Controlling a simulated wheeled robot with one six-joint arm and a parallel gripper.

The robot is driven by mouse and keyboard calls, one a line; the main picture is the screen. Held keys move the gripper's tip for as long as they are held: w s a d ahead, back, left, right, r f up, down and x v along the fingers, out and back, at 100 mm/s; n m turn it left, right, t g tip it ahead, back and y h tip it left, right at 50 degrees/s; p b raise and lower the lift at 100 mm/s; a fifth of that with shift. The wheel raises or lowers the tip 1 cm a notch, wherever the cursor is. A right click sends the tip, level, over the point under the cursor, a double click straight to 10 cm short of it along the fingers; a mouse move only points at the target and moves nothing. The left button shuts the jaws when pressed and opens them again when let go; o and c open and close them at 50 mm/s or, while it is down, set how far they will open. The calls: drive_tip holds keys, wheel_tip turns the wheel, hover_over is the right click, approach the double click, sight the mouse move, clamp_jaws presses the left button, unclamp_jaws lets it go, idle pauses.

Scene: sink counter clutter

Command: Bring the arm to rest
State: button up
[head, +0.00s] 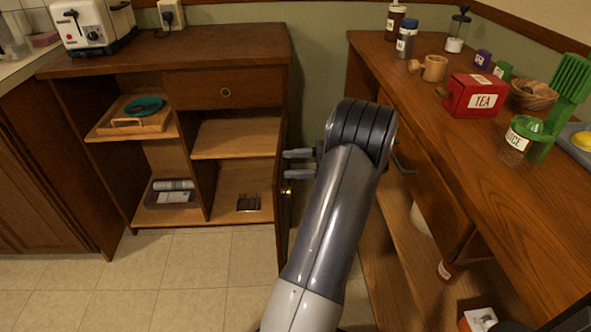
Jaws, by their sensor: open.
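My gripper (288,164) shows beside the upper part of my arm, with its two grey fingers pointing left and a gap between them. It is open and nothing shows between the fingers. It appears in front of the right edge of the wooden cabinet (228,48). A cabinet door (285,225), seen nearly edge-on with a small knob, is just below the fingers. I cannot tell whether they touch it. My arm rises from the bottom middle and bends at a dark joint.
The right counter (450,135) holds a red tea box (474,95), a wooden mug (434,68), a basket (533,95), a juice jar (514,140) and several other things. A toaster (92,25) stands on the cabinet. Shelves below are open. The tiled floor (190,275) at left is clear.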

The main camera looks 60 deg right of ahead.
idle(0.3)
wheel_tip(320, 180, down, 10)
drive_tip(key=b, duration=0.3)
drive_tip(key=shift+w+a+h, duration=0.2)
drive_tip(key=shift+w+h, duration=0.1)
